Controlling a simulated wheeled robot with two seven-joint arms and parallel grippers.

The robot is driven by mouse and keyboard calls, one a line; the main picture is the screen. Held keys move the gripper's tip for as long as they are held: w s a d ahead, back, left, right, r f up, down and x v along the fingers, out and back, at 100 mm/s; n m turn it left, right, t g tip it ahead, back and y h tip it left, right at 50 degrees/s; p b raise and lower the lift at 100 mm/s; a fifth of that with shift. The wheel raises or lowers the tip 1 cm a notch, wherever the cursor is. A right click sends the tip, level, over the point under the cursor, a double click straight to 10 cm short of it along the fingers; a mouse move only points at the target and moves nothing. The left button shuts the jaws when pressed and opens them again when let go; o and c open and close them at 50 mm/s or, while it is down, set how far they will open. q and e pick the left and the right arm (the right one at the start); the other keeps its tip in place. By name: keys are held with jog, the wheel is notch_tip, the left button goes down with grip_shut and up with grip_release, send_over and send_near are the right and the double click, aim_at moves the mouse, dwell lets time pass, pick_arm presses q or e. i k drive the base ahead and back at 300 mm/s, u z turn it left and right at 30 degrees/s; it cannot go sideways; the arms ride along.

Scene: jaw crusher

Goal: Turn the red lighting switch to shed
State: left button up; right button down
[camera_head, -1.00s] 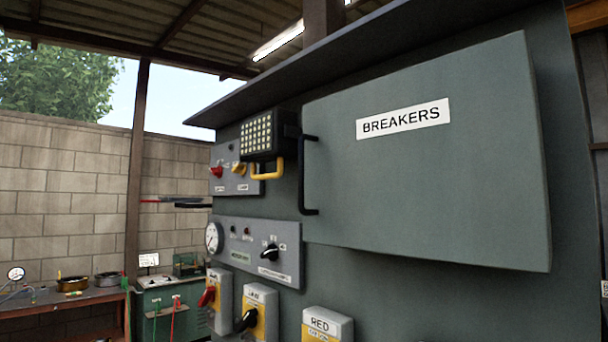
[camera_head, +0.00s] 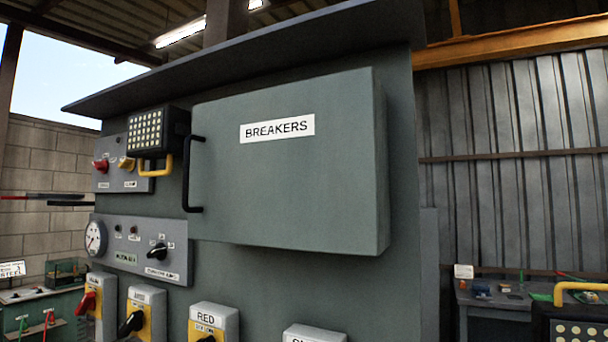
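Lower down, a yellow-and-grey switch box has a red handle (camera_head: 86,302). Another box (camera_head: 214,320) is labelled "RED"; its dark handle is cut off by the bottom edge. I cannot tell from the labels which of these is the lighting switch. Neither of my grippers is in view.
The grey cabinet's breaker door (camera_head: 290,185) is shut. A lamp with a yellow handle (camera_head: 158,131) sits beside the red and yellow knobs. Below are a gauge panel (camera_head: 135,250) and a black-handled switch box (camera_head: 145,310). A workbench (camera_head: 495,297) stands at the right.

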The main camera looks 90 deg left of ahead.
aim_at(101, 166)
jog(key=k, duration=2)
jog(key=u, duration=1.85)
